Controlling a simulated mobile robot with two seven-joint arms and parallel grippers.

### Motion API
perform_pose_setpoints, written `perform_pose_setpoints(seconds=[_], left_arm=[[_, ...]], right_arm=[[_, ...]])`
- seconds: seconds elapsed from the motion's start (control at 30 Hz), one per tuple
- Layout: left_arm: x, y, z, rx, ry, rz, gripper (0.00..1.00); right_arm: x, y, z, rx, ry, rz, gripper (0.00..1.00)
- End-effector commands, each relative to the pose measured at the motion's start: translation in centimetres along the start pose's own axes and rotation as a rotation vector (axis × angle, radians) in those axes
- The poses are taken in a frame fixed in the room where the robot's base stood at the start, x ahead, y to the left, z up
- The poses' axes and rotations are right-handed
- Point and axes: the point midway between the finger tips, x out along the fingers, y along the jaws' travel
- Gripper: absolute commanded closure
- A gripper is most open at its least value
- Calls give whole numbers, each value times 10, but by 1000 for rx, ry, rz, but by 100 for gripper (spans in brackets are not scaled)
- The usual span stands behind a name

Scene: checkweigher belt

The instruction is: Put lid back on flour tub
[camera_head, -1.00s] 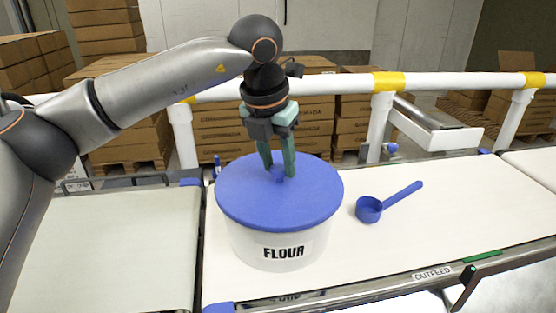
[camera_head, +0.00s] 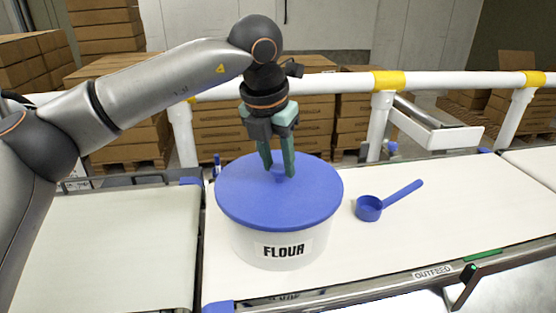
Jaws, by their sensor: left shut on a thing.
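The white flour tub (camera_head: 283,250) with its black FLOUR label stands upright on the white belt. The round blue lid (camera_head: 255,205) covers the tub's mouth and looks level. I cannot tell whether it is pressed fully down. My left gripper (camera_head: 280,172) reaches down from above, its green fingers shut on the small knob at the middle of the lid. The fingers hide most of the knob. My right gripper is not in view.
A blue scoop (camera_head: 370,208) lies on the belt (camera_head: 450,210) just right of the tub. A white guard rail (camera_head: 340,84) with yellow bands runs behind. Another belt (camera_head: 110,245) is on the left. Stacked cartons (camera_head: 220,125) stand beyond the rail.

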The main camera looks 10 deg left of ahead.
Motion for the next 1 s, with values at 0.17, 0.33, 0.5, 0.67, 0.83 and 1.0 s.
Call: perform_pose_setpoints(seconds=[0.17, 0.33, 0.5, 0.67, 0.83, 1.0], left_arm=[[0, 0, 0, 0, 0, 0, 100], [0, 0, 0, 1, -1, 0, 51], [0, 0, 0, 1, 0, 0, 32], [0, 0, 0, 1, 0, 0, 24], [0, 0, 0, 1, 1, 0, 15], [0, 0, 0, 1, 1, 0, 0]], right_arm=[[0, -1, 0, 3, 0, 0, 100], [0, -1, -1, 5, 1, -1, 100], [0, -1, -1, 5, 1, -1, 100], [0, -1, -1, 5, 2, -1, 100], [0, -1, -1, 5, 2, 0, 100], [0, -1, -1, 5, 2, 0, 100]])
